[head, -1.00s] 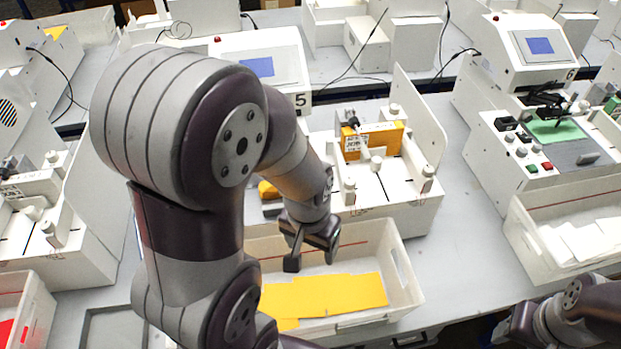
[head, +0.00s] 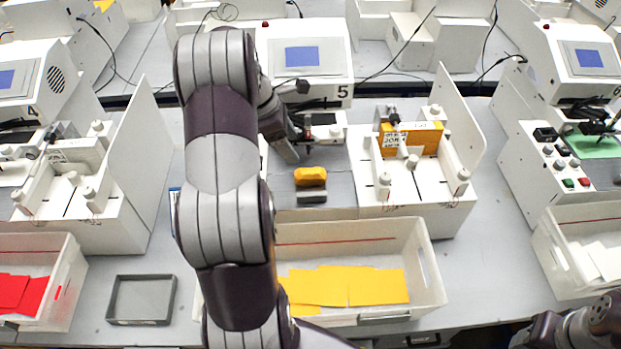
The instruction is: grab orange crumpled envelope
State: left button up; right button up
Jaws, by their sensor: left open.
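An orange envelope (head: 420,138) with a printed white label stands upright in the white fixture (head: 415,200) right of centre; I cannot make out creases on it. A small rounded yellow-orange thing (head: 310,177) lies by a grey block at the centre. My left gripper (head: 297,140) is open and empty, above and behind that small thing, in front of the machine marked 5. It is left of the orange envelope and apart from it. My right gripper (head: 541,330) is partly in view at the bottom right; its fingers are unclear.
A white bin (head: 433,268) with flat yellow envelopes (head: 350,286) stands in front. An empty grey tray (head: 142,300) lies left of it. A bin of red envelopes (head: 18,290) is at far left. The fixture's tall side panel (head: 460,125) rises right of the orange envelope.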

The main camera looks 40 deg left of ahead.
aim_at(308, 171)
pick_arm(q)
jog(key=p+x, duration=0.1)
jog(key=x, duration=0.4)
jog(key=p+x, duration=0.2)
jog(key=x, duration=0.3)
jog(key=shift+s+d+f, duration=0.15)
jog(key=shift+d+f, duration=0.1)
jog(key=shift+f, duration=0.4)
jog(key=c, duration=1.1)
pick_arm(e)
jog(key=shift+r, duration=0.5)
